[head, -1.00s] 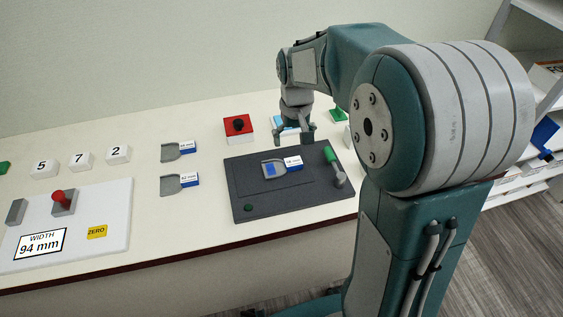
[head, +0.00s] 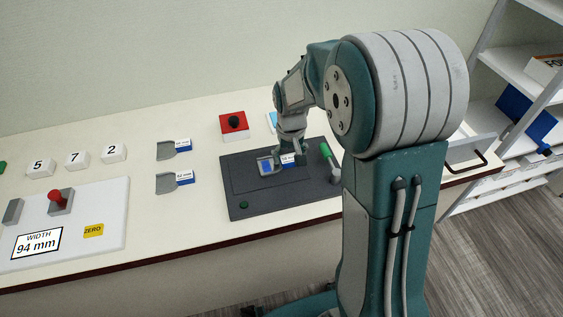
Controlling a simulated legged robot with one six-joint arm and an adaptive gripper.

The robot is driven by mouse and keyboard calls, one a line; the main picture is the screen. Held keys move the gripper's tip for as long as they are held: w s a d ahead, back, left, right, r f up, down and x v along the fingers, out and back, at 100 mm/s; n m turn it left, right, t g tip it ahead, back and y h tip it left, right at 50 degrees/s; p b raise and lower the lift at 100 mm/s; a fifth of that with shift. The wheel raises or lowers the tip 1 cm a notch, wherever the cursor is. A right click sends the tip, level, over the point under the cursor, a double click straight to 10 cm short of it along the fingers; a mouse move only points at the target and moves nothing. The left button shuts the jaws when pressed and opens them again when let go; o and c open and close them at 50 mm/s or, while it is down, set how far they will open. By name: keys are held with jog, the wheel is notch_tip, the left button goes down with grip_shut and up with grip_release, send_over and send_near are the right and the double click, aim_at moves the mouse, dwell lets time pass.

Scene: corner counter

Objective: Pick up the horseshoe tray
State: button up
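Several small grey trays with an open U-shaped outline and a blue-and-white label block show in the head view. One tray (head: 266,167) holds something blue and lies on the dark grey board; its label block (head: 288,161) is at its right end. Two others lie on the counter to the left, an upper tray (head: 166,152) and a lower tray (head: 165,184). My gripper (head: 290,157) points down at the label end of the tray on the board. Its fingers are at or just above the label; whether they touch or grip it I cannot tell.
The dark board (head: 240,195) also carries a green-handled lever (head: 327,155) right of my gripper. A red box with a black knob (head: 234,124) stands behind. A white panel with a red knob (head: 59,198) and number blocks (head: 79,160) are left. Shelves (head: 515,75) stand right.

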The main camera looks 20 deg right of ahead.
jog(key=shift+a, duration=0.1)
jog(key=c, duration=0.5)
jog(key=shift+a, duration=0.15)
jog(key=shift+c, duration=0.4)
